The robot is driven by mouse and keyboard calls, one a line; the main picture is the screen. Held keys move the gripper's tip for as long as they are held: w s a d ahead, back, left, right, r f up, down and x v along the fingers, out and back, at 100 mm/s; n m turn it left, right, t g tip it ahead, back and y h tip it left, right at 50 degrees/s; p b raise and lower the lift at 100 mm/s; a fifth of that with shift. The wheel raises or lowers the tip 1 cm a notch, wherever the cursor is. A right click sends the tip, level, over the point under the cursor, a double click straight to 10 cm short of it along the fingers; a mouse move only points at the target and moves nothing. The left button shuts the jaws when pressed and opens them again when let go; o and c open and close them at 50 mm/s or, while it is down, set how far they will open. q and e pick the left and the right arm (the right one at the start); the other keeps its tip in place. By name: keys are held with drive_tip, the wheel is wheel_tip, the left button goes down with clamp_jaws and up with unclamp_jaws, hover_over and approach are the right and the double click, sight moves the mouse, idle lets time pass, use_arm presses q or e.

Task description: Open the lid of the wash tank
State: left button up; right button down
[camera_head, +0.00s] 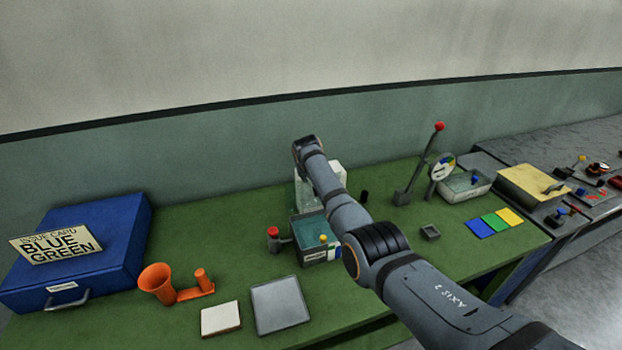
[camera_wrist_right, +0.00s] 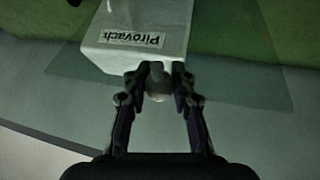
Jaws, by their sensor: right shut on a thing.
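The wash tank appears to be the small teal, glassy tank (camera_head: 322,256) with a pale label, partly hidden behind my right arm in the head view. In the right wrist view a clear, flat sheet that looks like a lid (camera_wrist_right: 240,92) spreads beyond my fingers. My right gripper (camera_wrist_right: 158,92) is shut on a small grey round knob (camera_wrist_right: 158,84) at this sheet. In the head view that gripper is hidden by its own arm. How the sheet sits relative to the tank is unclear. My left gripper is not in view.
A white labelled container (camera_wrist_right: 140,30) stands behind the sheet. A red-topped post (camera_head: 272,238) is left of the tank. A red-knobbed lever (camera_head: 420,165) stands right.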

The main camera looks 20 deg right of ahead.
drive_tip(key=shift+w+r, duration=0.35)
drive_tip(key=shift+r, duration=0.1)
drive_tip(key=c, duration=1.5)
unclamp_jaws()
drive_tip(key=shift+c, duration=0.2)
drive_tip(key=o, duration=0.4)
drive_tip(key=shift+s, duration=0.1)
drive_tip(key=shift+o, duration=0.2)
drive_tip(key=shift+s+f, duration=0.1)
drive_tip(key=shift+f, duration=0.05)
drive_tip(key=v, duration=1.2)
drive_tip(key=shift+f, duration=0.1)
